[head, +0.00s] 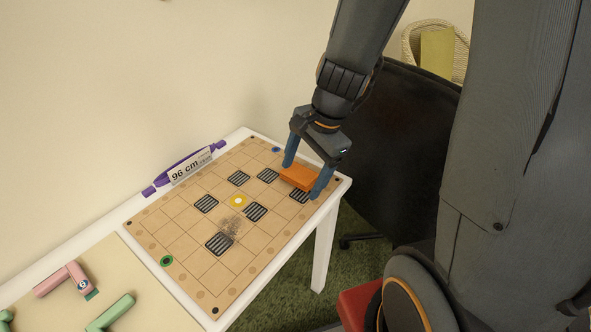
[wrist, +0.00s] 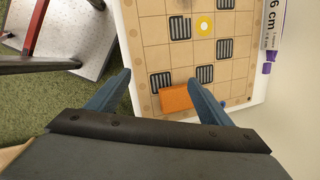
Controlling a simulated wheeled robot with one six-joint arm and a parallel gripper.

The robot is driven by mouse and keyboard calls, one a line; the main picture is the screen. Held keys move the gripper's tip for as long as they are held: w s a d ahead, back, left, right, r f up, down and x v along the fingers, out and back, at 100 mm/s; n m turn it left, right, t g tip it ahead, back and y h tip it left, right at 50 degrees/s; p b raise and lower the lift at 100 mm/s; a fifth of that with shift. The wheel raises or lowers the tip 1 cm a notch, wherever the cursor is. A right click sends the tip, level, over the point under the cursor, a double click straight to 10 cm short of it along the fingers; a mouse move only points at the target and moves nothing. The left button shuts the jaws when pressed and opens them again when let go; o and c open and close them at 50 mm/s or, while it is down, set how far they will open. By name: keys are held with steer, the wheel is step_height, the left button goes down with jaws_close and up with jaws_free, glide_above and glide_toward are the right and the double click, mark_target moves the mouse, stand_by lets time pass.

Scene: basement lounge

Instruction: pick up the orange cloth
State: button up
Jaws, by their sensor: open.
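The orange cloth (head: 299,177) is a small folded block on the gridded board (head: 190,240), near the board's right corner in the head view. My gripper (head: 305,180) is open above the board, with one blue finger on each side of the cloth. In the wrist view the cloth (wrist: 177,99) shows between the two fingertips (wrist: 163,85), nearer the right one. I cannot tell whether either finger touches it.
The board lies on a white table (head: 325,235) against a wall. A purple-ended "96 cm" label (head: 190,167) stands along its back edge. A dark chair (head: 390,150) is close to the table's right end. Pink (head: 62,279) and green (head: 112,312) pieces lie at lower left.

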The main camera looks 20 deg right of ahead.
mark_target(301, 173)
steer(key=w+d+m+p, duration=0.1)
steer(key=w+m, duration=0.1)
steer(key=m, duration=0.2)
steer(key=w+d+m+t, duration=0.1)
steer(key=w+m, duration=0.1)
steer(key=m, duration=0.3)
steer(key=w+d+m+t+p, duration=0.1)
steer(key=w+m, duration=0.2)
steer(key=m, duration=0.1)
steer(key=shift+d+f+p, duration=0.3)
steer(key=shift+d+f, duration=0.1)
steer(key=shift+w+d+f+m, duration=0.15)
steer(key=shift+w+d+m, duration=0.1)
steer(key=shift+m, duration=0.55)
steer(key=shift+w+f, duration=0.2)
steer(key=shift+f, duration=0.15)
steer(key=shift+s+b+x, duration=0.1)
steer(key=shift+b+x, duration=0.7)
steer(key=shift+x, duration=1)
steer(key=shift+s+b+x, duration=0.15)
steer(key=shift+b+x, duration=0.65)
steer(key=shift+x, duration=0.95)
steer(key=shift+d+f, duration=0.1)
steer(key=shift+f, duration=0.15)
steer(key=c, duration=1.1)
steer(key=shift+r, duration=0.1)
step_height(301, 173, up, 10)
steer(key=p, duration=0.5)
steer(key=shift+r, duration=0.1)
